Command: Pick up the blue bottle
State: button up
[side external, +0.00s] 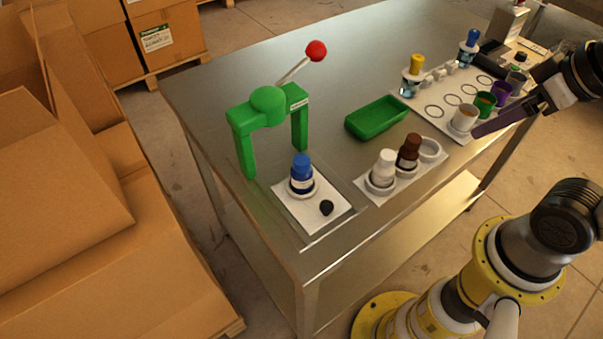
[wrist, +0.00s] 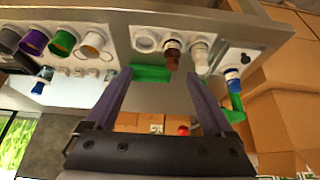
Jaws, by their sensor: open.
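A blue bottle (side external: 301,175) with a white label stands upright on a white plate (side external: 322,217) beside the green press (side external: 268,105). It also shows at the right of the wrist view (wrist: 233,78). A second blue-capped bottle (side external: 470,45) stands at the back of the table. My gripper (side external: 480,130) is at the right of the side view, well away from the bottle by the press. In the wrist view my gripper (wrist: 157,76) has its two dark fingers apart with nothing held between them.
A white bottle (side external: 383,169) and brown bottle (side external: 408,152) stand in a holder near the front edge. A green tray (side external: 376,118) lies behind them. A rack with several cups, including a purple cup (side external: 502,92), is near my gripper. A black knob (side external: 326,208) sits by the blue bottle.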

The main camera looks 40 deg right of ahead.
jog(key=w+a+r+m+g, duration=0.1)
jog(key=w+a+r+m, duration=0.25)
jog(key=w+m, duration=0.4)
jog(key=w+a+r+m+g, duration=0.1)
jog(key=w+a+r+m, duration=0.3)
jog(key=m, duration=0.6)
jog(key=g, duration=0.4)
send_near(302, 162)
jog(key=shift+w+d+m, duration=0.1)
jog(key=shift+m, duration=0.15)
notch_tip(302, 162, down, 13)
jog(key=shift+f, duration=0.15)
grip_shut()
